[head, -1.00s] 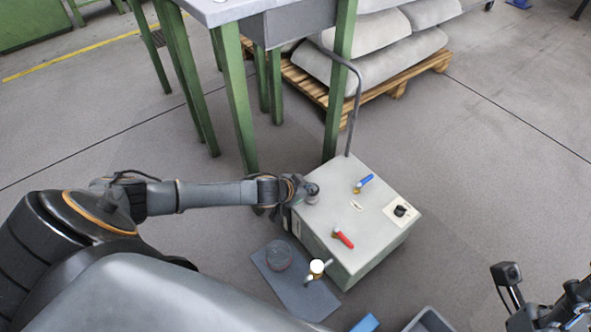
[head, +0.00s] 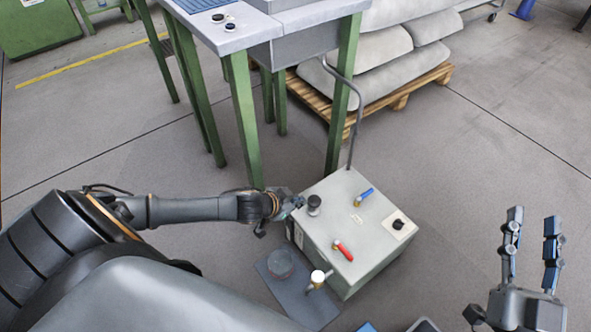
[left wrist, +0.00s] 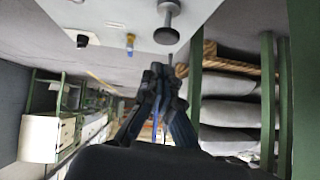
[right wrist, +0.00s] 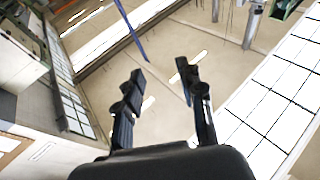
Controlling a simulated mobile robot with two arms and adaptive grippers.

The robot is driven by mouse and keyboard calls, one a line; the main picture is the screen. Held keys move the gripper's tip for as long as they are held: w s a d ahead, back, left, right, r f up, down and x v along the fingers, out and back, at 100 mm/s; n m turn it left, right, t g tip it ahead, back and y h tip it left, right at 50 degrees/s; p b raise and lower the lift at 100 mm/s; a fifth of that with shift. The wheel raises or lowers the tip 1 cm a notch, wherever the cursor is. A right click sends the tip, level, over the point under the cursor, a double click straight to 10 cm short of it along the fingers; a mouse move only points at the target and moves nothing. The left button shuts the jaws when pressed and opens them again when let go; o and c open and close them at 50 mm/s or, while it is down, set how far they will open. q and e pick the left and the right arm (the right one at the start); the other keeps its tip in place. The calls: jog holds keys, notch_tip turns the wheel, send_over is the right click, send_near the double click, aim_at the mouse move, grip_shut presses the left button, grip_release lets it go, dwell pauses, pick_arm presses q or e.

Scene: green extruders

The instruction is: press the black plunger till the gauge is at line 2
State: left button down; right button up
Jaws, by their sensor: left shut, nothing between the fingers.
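The grey box (head: 335,272) stands on the floor. The black plunger (head: 314,204) rises upright from the back left of its top, with a round knob on a stem. It also shows in the left wrist view (left wrist: 167,33). A small pale slot (head: 358,219) on the top may be the gauge; its reading is too small to tell. My right gripper (head: 533,215) is open and empty, pointing up at the right.
The box top also carries a blue lever (head: 364,196), a red lever (head: 343,250) and a black dial (head: 398,224). A bent grey pipe (head: 357,110) rises behind it. A green-legged table (head: 243,115) and a pallet of sacks (head: 365,72) stand behind. Floor at the right is clear.

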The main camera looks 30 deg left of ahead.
jog(key=shift+w+d+f+g, duration=0.1)
jog(key=shift+w+f+g, duration=0.05)
jog(key=shift+f+g, duration=0.45)
jog(key=shift+w+f+g, duration=0.15)
jog(key=shift+f+g, duration=0.25)
jog(key=shift+f, duration=0.4)
